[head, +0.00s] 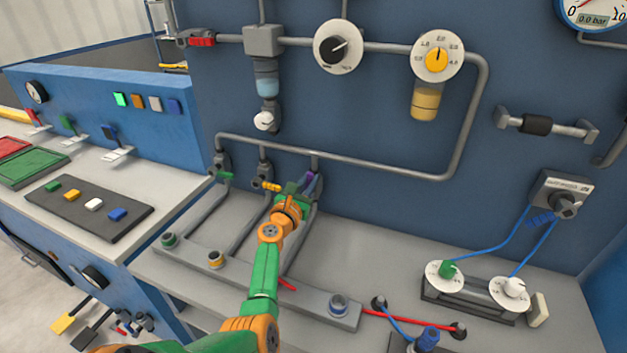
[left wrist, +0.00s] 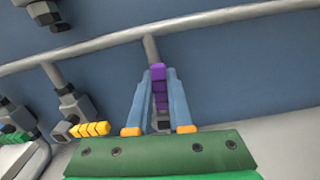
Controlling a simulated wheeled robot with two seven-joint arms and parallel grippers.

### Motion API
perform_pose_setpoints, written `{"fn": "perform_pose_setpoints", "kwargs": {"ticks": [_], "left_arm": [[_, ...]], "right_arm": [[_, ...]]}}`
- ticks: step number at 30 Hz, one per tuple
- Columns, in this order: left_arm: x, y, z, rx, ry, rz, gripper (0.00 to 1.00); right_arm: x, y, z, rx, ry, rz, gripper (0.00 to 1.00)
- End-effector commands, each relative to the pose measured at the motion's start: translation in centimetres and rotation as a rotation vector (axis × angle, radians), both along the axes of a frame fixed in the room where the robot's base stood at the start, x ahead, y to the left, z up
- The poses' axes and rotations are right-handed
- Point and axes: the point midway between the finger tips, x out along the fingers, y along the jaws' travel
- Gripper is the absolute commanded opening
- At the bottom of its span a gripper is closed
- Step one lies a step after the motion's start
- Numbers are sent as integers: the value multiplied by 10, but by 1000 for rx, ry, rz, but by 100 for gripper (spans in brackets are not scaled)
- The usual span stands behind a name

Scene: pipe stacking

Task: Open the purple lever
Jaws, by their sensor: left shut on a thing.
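The purple lever (head: 311,181) is on the rightmost of three valves under the grey pipe, at the back of the bench. In the left wrist view the purple lever (left wrist: 158,88) stands between the two blue fingers. My left gripper (head: 305,185) is shut on it, and in the left wrist view the gripper (left wrist: 158,90) has a finger on each side of the lever. The gripper and arm partly hide the valve body in the head view. My right gripper is not in view.
A yellow valve lever (head: 271,186) and a green valve lever (head: 226,175) sit just left of my gripper. The grey pipe (left wrist: 100,45) runs above. A manifold block (head: 240,275) lies in front on the bench. Dials (head: 446,275) stand to the right.

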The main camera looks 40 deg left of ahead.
Motion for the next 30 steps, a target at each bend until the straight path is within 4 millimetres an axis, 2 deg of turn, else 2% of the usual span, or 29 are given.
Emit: {"fn": "perform_pose_setpoints", "kwargs": {"ticks": [9, 26, 27, 29, 30], "left_arm": [[-1, 6, 0, -105, -23, 0, 0], [-2, 7, -1, -129, -29, 0, 0], [-2, 7, -1, -129, -29, 0, 30], [-2, 7, -1, -128, -29, 0, 46], [-2, 7, 0, -128, -29, 0, 49]], "right_arm": [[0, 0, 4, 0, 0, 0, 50], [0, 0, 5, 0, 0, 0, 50], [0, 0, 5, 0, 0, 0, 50], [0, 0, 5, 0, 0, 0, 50], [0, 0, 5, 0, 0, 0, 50]]}}
